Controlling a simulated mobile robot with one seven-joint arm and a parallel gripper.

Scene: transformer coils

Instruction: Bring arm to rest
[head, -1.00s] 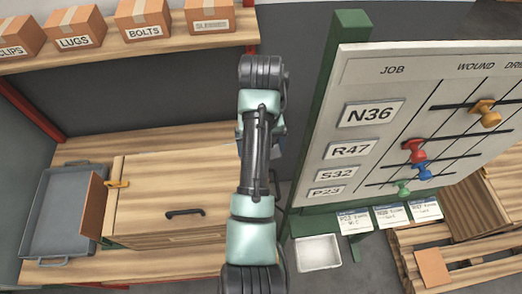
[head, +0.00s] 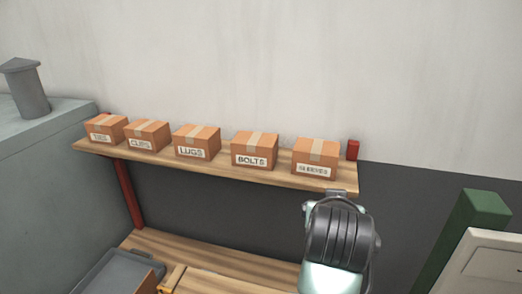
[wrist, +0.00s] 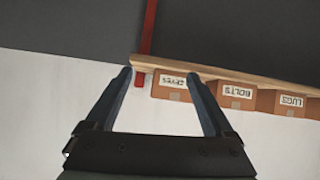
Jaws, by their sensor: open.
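My arm (head: 338,240) rises at the lower right of the middle in the head view, in front of the shelf's right end; the fingers are not visible there. In the wrist view my gripper (wrist: 160,85) has its two dark fingers spread apart with nothing between them. That view is upside down, and the shelf and the sleeves box (wrist: 171,88) show beyond the fingertips. I cannot tell the exact distance to them.
A wooden shelf (head: 215,167) carries several labelled cardboard boxes, among them the bolts box (head: 255,150) and lugs box (head: 196,142). Below is a wooden bench (head: 185,252) with a grey tray (head: 110,272). A green post (head: 470,235) and white board (head: 495,265) stand at right.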

